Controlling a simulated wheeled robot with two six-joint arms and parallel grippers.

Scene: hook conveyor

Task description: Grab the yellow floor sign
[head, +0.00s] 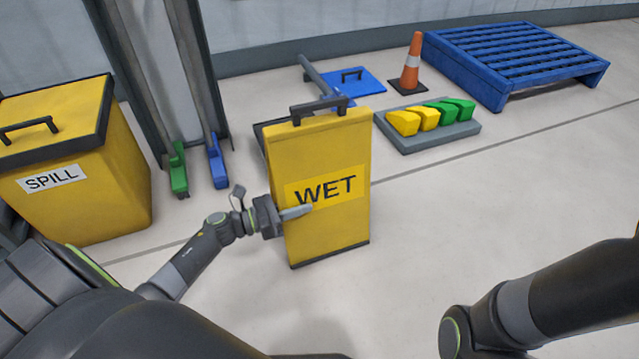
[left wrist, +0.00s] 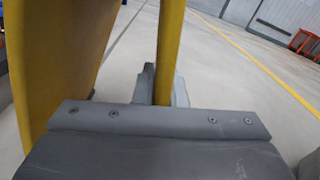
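The yellow floor sign (head: 325,228), marked WET, stands upright in the middle of the head view, with a dark handle on top and a dark bottom edge. In the left wrist view the fingers (left wrist: 163,88) lie close on both sides of a yellow panel (left wrist: 171,40) of the sign. A second yellow panel (left wrist: 55,60) shows at the left there. My right arm comes in at the lower right of the head view; its gripper is out of view.
A yellow SPILL bin (head: 110,180) stands at the left. Green (head: 178,172) and blue (head: 216,163) upright tools stand behind. Behind right are a grey tray (head: 440,137) with yellow and green pieces, an orange cone (head: 412,65) and a blue pallet (head: 500,60). Floor at the right is clear.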

